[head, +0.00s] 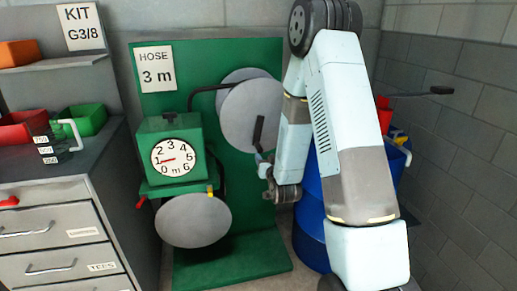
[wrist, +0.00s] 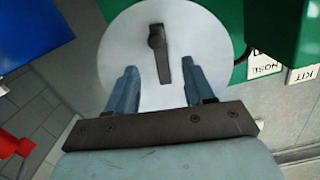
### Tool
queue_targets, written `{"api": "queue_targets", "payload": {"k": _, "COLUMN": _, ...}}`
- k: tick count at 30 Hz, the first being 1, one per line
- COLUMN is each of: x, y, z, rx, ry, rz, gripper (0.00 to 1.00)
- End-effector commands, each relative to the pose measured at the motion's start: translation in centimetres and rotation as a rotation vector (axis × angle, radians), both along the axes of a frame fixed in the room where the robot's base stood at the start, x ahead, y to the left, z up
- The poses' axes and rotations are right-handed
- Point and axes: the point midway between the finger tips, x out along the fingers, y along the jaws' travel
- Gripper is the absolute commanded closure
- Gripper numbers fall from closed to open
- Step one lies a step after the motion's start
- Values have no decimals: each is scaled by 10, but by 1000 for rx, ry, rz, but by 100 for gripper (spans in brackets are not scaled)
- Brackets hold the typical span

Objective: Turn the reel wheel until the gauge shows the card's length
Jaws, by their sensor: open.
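The reel wheel (head: 240,110) is a pale grey disc on a green panel, with a dark crank bar (head: 258,133) on its face. The gauge (head: 173,158) is a white dial in a green box, numbered 0 to 6; its red needle points left, near 1. The card (head: 155,70) above it reads "HOSE 3 m". My gripper (head: 262,165) is near the wheel's lower edge. In the wrist view my gripper (wrist: 160,82) is open, its blue fingers apart on either side of the crank bar (wrist: 162,68). Contact cannot be told.
A second grey disc (head: 193,220) sits below the gauge. A blue barrel (head: 310,215) stands behind my arm. A grey drawer cabinet (head: 55,240) is at left, with red and green bins (head: 85,119) and a dark jug (head: 48,148) on top.

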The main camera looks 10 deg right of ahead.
Motion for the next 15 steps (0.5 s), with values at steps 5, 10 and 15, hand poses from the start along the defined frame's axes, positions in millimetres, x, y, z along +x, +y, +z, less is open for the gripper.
{"api": "queue_targets", "payload": {"k": 5, "x": -4, "y": -1, "z": -19, "rx": 18, "ry": -55, "rz": -8, "gripper": 47}}
{"api": "queue_targets", "payload": {"k": 10, "x": -4, "y": -1, "z": -23, "rx": 24, "ry": -79, "rz": -11, "gripper": 47}}
{"api": "queue_targets", "payload": {"k": 15, "x": 12, "y": -1, "z": -22, "rx": 24, "ry": -82, "rz": -12, "gripper": 47}}
